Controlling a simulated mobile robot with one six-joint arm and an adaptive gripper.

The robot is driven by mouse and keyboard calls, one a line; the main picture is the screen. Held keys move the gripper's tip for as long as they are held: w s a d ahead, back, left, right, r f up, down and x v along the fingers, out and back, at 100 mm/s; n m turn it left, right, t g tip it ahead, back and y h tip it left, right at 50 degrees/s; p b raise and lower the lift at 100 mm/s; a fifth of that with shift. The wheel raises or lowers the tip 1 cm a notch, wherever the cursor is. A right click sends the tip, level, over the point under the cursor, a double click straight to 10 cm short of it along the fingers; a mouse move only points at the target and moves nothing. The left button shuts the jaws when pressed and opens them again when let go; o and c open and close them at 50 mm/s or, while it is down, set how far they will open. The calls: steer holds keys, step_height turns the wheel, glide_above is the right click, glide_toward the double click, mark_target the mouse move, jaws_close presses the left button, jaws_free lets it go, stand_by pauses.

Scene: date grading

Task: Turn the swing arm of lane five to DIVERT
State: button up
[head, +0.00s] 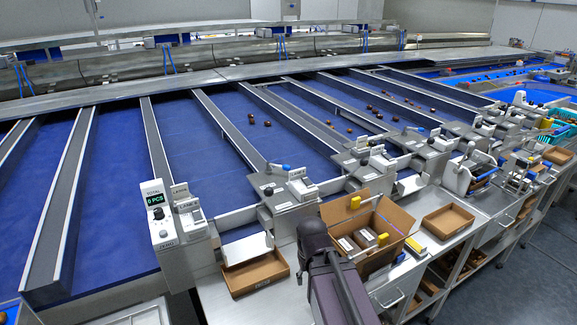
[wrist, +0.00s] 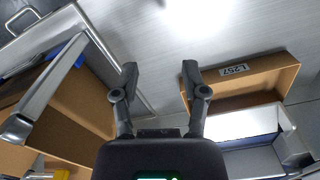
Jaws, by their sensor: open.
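Several swing-arm stations with lane label plates stand along the near ends of the blue lanes in the head view. The label numbers are too small to read, so I cannot tell which is lane five. My gripper (wrist: 160,75) is open and empty in the wrist view, above the grey bench. It touches no lever there. In the head view my dark arm shows at the front, but the gripper's fingers cannot be made out.
An open cardboard box (head: 403,218) with packs stands right of my arm. A shallow brown tray (head: 257,276) lies left of it, another tray (head: 447,221) right. A counter unit (head: 158,215) stands at the left. A tray labelled L257 (wrist: 270,80) shows in the wrist view.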

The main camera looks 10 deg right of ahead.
steer(key=shift+o, duration=0.7)
steer(key=shift+d, duration=0.2)
steer(key=n+t+y+p, duration=0.3)
steer(key=n+p, duration=0.9)
steer(key=p, duration=1)
glide_toward(288, 166)
step_height(288, 166, up, 4)
steer(key=d, duration=0.1)
steer(key=shift+s+d+f, duration=0.15)
steer(key=shift+s+d, duration=0.05)
steer(key=shift+s, duration=0.25)
steer(key=shift+f+b, duration=0.2)
steer(key=shift+b, duration=0.1)
steer(key=b+x, duration=1.2)
steer(key=x, duration=0.1)
steer(key=shift+w+a+f, duration=0.15)
steer(key=shift+a, duration=0.05)
jaws_close()
